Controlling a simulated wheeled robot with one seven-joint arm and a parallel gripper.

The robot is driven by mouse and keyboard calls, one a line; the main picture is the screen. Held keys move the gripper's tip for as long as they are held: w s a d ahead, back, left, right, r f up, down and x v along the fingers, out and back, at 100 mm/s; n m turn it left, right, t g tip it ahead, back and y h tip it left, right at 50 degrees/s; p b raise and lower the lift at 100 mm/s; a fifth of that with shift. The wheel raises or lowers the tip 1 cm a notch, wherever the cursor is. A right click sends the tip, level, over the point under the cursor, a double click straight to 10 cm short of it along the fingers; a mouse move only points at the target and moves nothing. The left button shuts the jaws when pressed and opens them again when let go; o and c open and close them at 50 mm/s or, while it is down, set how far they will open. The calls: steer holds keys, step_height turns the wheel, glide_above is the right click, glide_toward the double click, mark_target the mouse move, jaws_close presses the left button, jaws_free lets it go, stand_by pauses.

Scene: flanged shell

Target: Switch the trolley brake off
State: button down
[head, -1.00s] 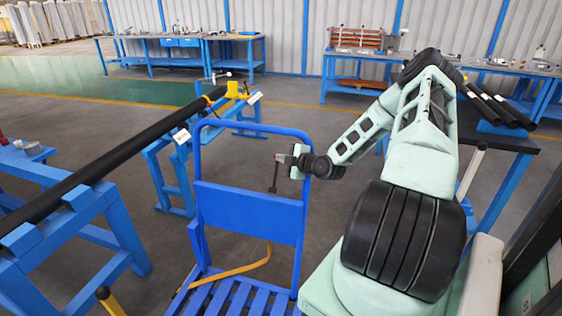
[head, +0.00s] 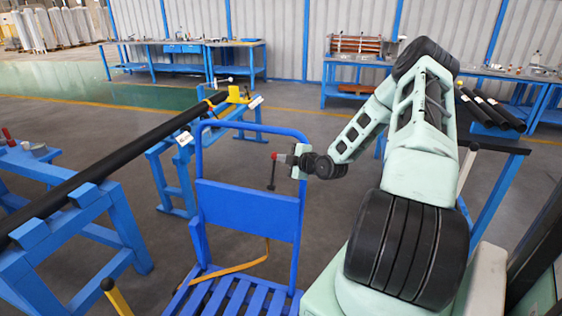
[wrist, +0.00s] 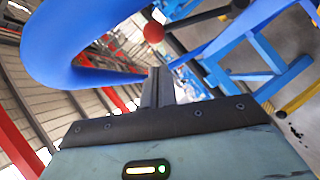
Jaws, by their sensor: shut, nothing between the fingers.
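The blue trolley (head: 245,207) stands in front of me, its hooped handle upright; the hoop (wrist: 50,45) is large and close in the wrist view. A thin dark lever (head: 271,176) stands near the top of its back panel, with a red ball knob (head: 274,156) at its upper end. The knob also shows in the wrist view (wrist: 153,32), beyond the fingertips. My gripper (head: 284,159) is inside the hoop, just right of the knob. Its fingers (wrist: 158,85) are shut and empty. Whether they touch the knob cannot be told.
A long black pipe (head: 110,172) lies on blue stands left of the trolley. Black rods (head: 490,106) lie at the right. Workbenches (head: 190,42) line the back wall; the floor between is clear.

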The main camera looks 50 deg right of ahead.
steer(key=b+v, duration=0.1)
steer(key=v, duration=0.7)
steer(key=shift+a, duration=0.1)
steer(key=w+a+f+n+g+y+p, duration=0.2)
steer(key=w+a+f+n+g, duration=0.1)
steer(key=w+a+n+g, duration=0.3)
steer(key=w+r+n+g+h, duration=0.2)
steer(key=r+g, duration=0.1)
steer(key=r, duration=0.2)
steer(key=w+r+n+g+h+p, duration=0.1)
steer(key=r+n+g+h, duration=0.2)
steer(key=r, duration=0.3)
steer(key=shift+w+d+r+n+h, duration=0.25)
steer(key=shift+w+n+h, duration=0.05)
steer(key=shift+w, duration=0.1)
